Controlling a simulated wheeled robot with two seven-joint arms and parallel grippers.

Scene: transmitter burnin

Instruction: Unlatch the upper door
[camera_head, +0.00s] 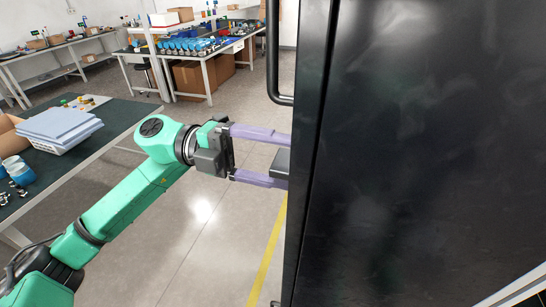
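A tall black cabinet (420,150) fills the right half of the view, with its front edge running top to bottom. A black bar handle (272,60) sticks out from its left side at the top. A small dark latch piece (281,163) sticks out lower down on the same side. My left gripper (289,159) has its two purple fingers apart, one above and one below the latch piece. The fingertips end at the cabinet's edge, and I cannot tell whether they touch the latch. My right gripper is not in view.
A dark-topped table (100,130) with a stack of grey-white trays (60,124) stands at the left. A workbench with blue items (195,45) and cardboard boxes (190,78) stands behind. The floor between is clear, with a yellow line (268,250).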

